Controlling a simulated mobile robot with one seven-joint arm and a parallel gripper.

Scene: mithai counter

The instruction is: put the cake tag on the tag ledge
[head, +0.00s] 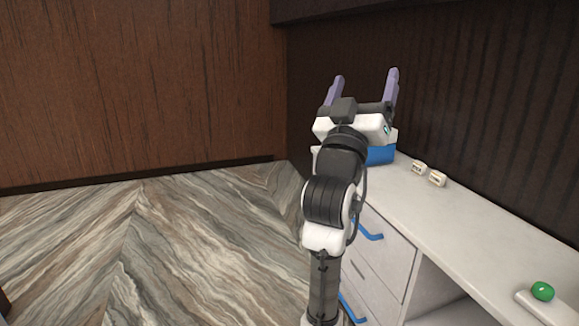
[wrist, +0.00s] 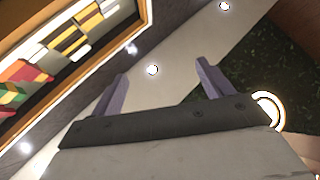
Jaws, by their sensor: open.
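My gripper (head: 365,75) is raised above the far end of the white counter (head: 470,212), with its two purple fingers apart and pointing up. In the wrist view, my gripper (wrist: 163,68) has nothing between its fingers. Two small cream blocks with dark marks, a left block (head: 418,167) and a right block (head: 437,179), sit close together on the counter, right of and below my gripper. I cannot tell whether either is the cake tag. I cannot make out the tag ledge for certain. My arm hides part of the counter's far end.
A blue object (head: 381,155) is partly hidden behind my gripper. A green ball (head: 543,291) rests on a pale slab (head: 540,310) at the near right. Drawers with blue handles (head: 369,234) front the counter. The floor at left is clear. Ceiling lights (wrist: 152,70) show in the wrist view.

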